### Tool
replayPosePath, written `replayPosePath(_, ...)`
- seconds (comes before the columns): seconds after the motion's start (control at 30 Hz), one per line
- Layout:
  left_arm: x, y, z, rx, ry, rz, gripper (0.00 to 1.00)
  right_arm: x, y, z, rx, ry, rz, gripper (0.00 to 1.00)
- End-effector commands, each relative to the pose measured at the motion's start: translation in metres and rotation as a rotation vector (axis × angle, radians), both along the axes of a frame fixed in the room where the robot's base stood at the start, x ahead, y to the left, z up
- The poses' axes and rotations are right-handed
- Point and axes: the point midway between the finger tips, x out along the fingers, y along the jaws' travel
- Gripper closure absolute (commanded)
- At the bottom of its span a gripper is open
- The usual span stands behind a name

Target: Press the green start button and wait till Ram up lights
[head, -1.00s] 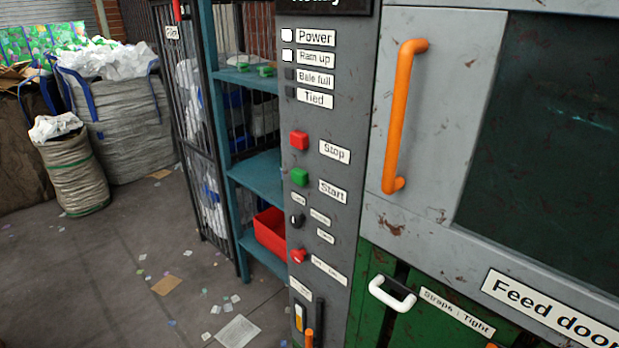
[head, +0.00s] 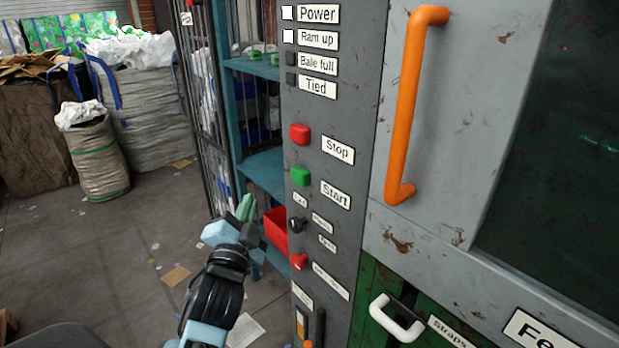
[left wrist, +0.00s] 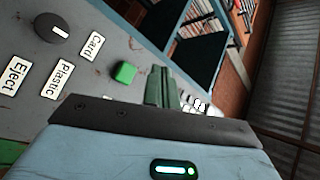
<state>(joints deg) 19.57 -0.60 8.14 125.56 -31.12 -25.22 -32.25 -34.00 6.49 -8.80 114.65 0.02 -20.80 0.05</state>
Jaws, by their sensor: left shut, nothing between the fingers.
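The green Start button (head: 300,176) is on the grey control panel (head: 325,125), below the red Stop button (head: 300,134). In the left wrist view the green button (left wrist: 125,72) is just left of my fingertips. The Ram up lamp (head: 288,36) is white and lit, as is the Power lamp (head: 288,13) above it. The Bale full and Tied lamps are dark. My left gripper (head: 246,205) is shut and empty, left of and a little below the green button, apart from it in the head view. My right gripper is not in view.
A selector knob (head: 297,224) and a red knob (head: 298,261) sit below the button. An orange handle (head: 403,110) and a white handle (head: 396,318) stick out to the right. Blue shelving with a red bin (head: 277,230) stands behind my gripper.

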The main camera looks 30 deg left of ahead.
Motion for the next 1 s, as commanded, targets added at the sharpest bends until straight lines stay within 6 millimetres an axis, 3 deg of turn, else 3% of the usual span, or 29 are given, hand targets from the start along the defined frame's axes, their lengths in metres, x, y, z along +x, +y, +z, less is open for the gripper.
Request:
replayPosePath(0.57,0.006,0.000,0.006,0.012,-0.010,0.012,1.00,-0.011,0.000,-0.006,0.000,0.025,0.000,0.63)
replayPosePath(1.0,0.053,-0.019,0.004,0.012,-0.009,0.011,1.00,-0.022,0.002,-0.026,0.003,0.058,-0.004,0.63)
